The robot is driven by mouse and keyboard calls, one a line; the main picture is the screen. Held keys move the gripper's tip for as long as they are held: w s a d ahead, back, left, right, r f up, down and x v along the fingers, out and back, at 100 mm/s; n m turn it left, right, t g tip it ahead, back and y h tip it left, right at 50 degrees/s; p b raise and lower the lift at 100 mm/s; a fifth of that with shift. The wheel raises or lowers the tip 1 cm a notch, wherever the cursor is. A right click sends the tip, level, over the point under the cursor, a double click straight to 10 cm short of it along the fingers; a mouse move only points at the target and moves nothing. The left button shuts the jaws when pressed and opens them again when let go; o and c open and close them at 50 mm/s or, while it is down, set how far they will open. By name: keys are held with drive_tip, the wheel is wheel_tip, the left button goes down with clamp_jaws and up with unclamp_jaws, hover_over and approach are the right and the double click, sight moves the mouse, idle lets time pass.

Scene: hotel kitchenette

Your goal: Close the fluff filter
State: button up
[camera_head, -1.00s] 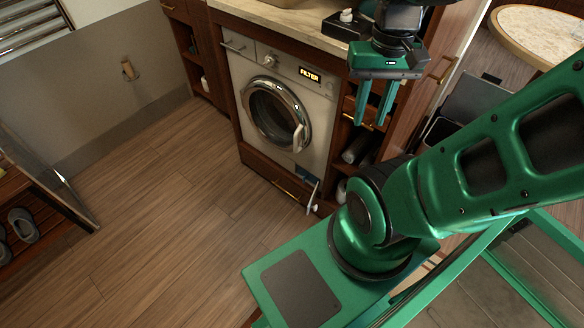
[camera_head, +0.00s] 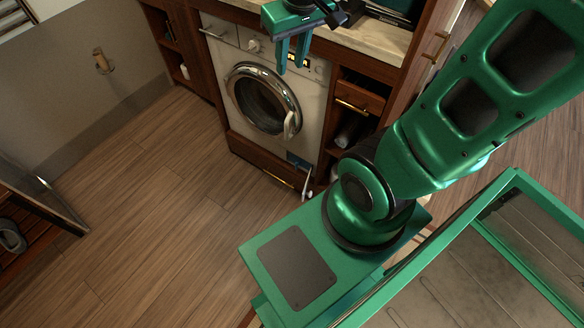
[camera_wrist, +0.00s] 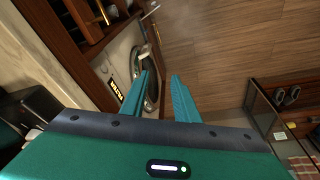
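The washing machine (camera_head: 225,75) is a white front-loader under the counter, its round door (camera_head: 263,98) shut. At its lower right, the fluff filter opening (camera_head: 298,161) shows dark blue. A small filter flap (camera_head: 308,183) hangs out from it, with a pale knob-like piece (camera_head: 307,195) at its lower end. My gripper (camera_head: 291,70) is open and empty, fingers pointing down, high in front of the machine's control panel and well above the filter. In the wrist view my gripper (camera_wrist: 160,75) has clear space between its fingers, with the machine door (camera_wrist: 153,88) behind.
A wooden cabinet with a drawer (camera_head: 359,97) and open shelves stands right of the machine. A wooden plinth drawer (camera_head: 262,166) lies below it. The counter (camera_head: 370,40) is above. The wooden floor (camera_head: 150,210) in front is clear. A shoe rack (camera_head: 30,235) stands left.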

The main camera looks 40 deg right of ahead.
drive_tip(key=w+a+f+n, duration=0.2)
drive_tip(key=w+a+f, duration=0.15)
drive_tip(key=w, duration=0.25)
drive_tip(key=w+a+f+n+g+h, duration=0.25)
drive_tip(key=w+f, duration=0.35)
drive_tip(key=f, duration=0.6)
drive_tip(key=w+a+f+n+g+h, duration=0.1)
drive_tip(key=w+a+f+n+g, duration=0.3)
drive_tip(key=f, duration=0.8)
wheel_tip(320, 180, down, 20)
drive_tip(key=d+n+t+h, duration=0.2)
drive_tip(key=n+h, duration=0.3)
drive_tip(key=s+d+f+n+t+h, duration=0.2)
drive_tip(key=s+d+f+n, duration=0.15)
drive_tip(key=f, duration=0.55)
drive_tip(key=s+d+f+n+t+h, duration=0.1)
drive_tip(key=s+d+f+n+h, duration=0.15)
drive_tip(key=d+f, duration=0.4)
drive_tip(key=w+d+f, duration=0.2)
drive_tip(key=d+f, duration=0.3)
drive_tip(key=d, duration=0.2)
drive_tip(key=shift+d+f+n, duration=0.3)
drive_tip(key=shift+f+n, duration=0.1)
drive_tip(key=shift+n, duration=0.05)
clamp_jaws()
drive_tip(key=shift+w, duration=0.1)
